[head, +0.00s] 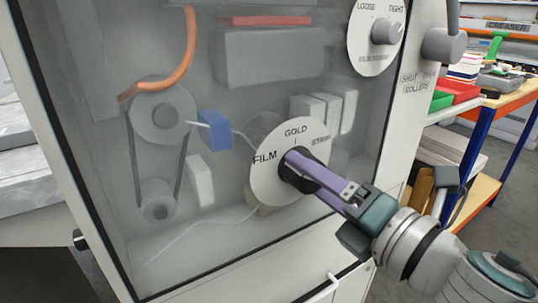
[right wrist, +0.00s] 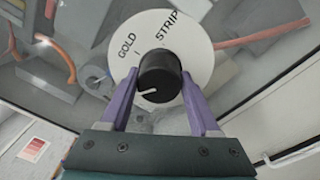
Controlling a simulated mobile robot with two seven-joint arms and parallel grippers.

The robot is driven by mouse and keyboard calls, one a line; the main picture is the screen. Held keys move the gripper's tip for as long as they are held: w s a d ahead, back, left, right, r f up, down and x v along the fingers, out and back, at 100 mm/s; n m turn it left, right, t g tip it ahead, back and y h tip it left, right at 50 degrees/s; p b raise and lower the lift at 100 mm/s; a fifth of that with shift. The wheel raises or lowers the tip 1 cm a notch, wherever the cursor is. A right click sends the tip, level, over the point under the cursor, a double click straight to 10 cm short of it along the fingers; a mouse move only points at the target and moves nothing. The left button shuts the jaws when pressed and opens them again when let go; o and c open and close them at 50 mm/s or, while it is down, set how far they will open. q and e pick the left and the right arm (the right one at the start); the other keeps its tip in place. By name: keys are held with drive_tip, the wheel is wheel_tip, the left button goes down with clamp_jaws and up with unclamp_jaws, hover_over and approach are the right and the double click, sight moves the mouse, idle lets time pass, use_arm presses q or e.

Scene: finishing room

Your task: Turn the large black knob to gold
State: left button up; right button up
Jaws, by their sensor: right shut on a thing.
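The large black knob (head: 286,173) sits at the centre of a round white dial (head: 265,186) marked FILM, GOLD and STRIP, on the clear front of a machine. In the right wrist view the knob (right wrist: 160,72) has a white pointer line that points left, away from the GOLD tick. GOLD and STRIP show there; FILM does not. My right gripper (head: 296,163) is shut on the knob, its purple fingers on either side of it. My left gripper is not in view.
A smaller grey knob (head: 386,31) on a LOOSE/TIGHT dial (head: 372,58) is at the upper right of the machine. A grey round part (head: 444,46) sticks out beside it. A workbench (head: 508,101) with bins stands at the right. Behind the clear panel are pulleys and an orange hose (head: 190,40).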

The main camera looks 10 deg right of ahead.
drive_tip(key=m, duration=0.5)
drive_tip(key=shift+m+t+p, duration=0.3)
drive_tip(key=shift+p, duration=0.05)
drive_tip(key=m, duration=0.4)
drive_tip(key=shift+m+p, duration=0.35)
drive_tip(key=shift+m, duration=0.65)
drive_tip(key=o, duration=1.4)
drive_tip(key=shift+c, duration=0.2)
